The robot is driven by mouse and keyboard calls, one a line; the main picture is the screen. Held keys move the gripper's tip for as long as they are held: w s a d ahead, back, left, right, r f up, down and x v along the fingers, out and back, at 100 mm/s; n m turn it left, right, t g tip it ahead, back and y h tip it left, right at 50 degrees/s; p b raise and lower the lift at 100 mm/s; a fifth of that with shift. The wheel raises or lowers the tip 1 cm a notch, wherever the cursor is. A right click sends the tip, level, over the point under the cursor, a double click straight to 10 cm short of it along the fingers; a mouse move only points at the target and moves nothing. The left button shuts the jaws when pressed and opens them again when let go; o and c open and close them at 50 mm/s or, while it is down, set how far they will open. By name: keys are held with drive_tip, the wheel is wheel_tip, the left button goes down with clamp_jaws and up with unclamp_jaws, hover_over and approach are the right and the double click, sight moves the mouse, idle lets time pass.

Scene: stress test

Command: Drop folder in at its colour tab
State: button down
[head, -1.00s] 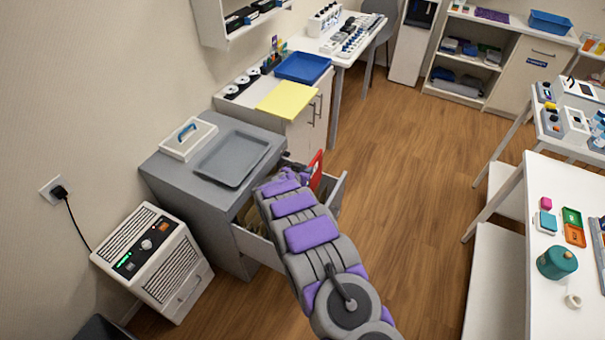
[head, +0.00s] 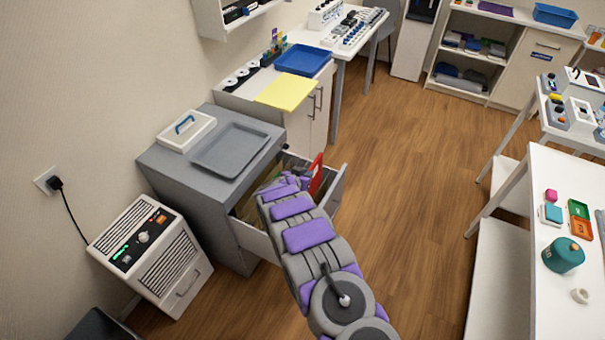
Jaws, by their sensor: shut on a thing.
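A red folder (head: 317,176) stands upright at the right end of the open drawer, its upper part showing above the drawer side. My gripper (head: 291,181) is at the drawer, just left of the red folder, and is shut on it; my own wrist and arm hide the fingertips and the grip. The open drawer (head: 258,243) of the grey cabinet holds yellowish-green folders (head: 268,180) at its back left. Colour tabs are too small or hidden to make out.
A grey tray (head: 230,150) and a white box with a blue handle (head: 186,133) sit on the grey cabinet (head: 190,185). A white heater-like unit (head: 150,256) stands at left. A white table (head: 568,290) is at right. The wooden floor (head: 410,200) between is clear.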

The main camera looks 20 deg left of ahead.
drive_tip(key=shift+d+r, duration=0.1)
drive_tip(key=shift+d, duration=0.25)
drive_tip(key=shift+a+p, duration=0.35)
drive_tip(key=shift+a, duration=0.2)
drive_tip(key=shift+s+a+f, duration=0.15)
drive_tip(key=shift+a+f, duration=0.05)
drive_tip(key=shift+a, duration=0.25)
idle(0.4)
wheel_tip(320, 180, down, 12)
drive_tip(key=b, duration=0.5)
drive_tip(key=shift+a+b, duration=0.15)
drive_tip(key=shift+b, duration=0.25)
drive_tip(key=c, duration=1)
unclamp_jaws()
drive_tip(key=shift+c, duration=0.2)
idle(1.1)
